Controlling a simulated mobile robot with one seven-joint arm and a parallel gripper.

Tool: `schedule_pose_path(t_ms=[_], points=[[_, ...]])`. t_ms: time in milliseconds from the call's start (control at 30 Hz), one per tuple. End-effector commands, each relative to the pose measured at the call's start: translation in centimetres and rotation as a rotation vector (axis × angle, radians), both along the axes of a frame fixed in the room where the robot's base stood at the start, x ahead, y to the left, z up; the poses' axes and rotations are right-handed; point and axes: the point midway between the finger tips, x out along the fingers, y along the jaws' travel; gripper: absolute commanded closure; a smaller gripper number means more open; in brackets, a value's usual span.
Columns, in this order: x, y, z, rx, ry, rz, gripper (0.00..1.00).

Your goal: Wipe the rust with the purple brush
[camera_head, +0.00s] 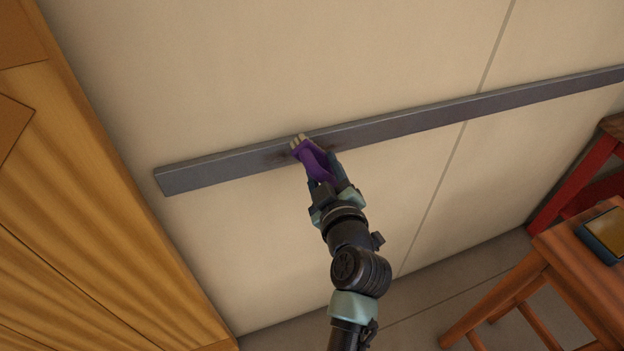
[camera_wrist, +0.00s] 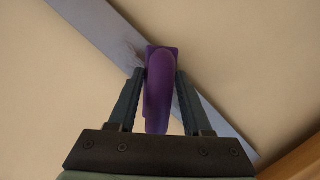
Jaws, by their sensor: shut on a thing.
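The purple brush (camera_head: 315,162) is held in my gripper (camera_head: 336,182), its pale bristles pointing at the grey metal bar (camera_head: 400,125) on the wall. In the head view the bristle end overlaps the bar; whether it touches cannot be told for sure. A dark rust patch (camera_head: 279,156) shows on the bar just left of the bristles, with some darkening to their right. In the wrist view the brush (camera_wrist: 160,90) sits between the two fingers of my gripper (camera_wrist: 158,95), and the rust (camera_wrist: 131,52) lies left of its tip. The brush hides part of the bar.
A wooden door or panel (camera_head: 110,200) stands at the left. A wooden stool (camera_head: 570,265) with a dark-edged tray or book (camera_head: 604,236) on it stands at the lower right, and a red-legged piece (camera_head: 580,180) behind it. The wall around the bar is clear.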

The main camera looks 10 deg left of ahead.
Motion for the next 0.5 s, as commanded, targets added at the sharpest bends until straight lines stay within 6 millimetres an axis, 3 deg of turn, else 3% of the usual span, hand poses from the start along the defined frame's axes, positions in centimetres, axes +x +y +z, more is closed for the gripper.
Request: schedule_pose_path(t_ms=[500], points=[[1.9, -2.5, -0.3, 0.000, -0.004, -0.001, 1.00]])
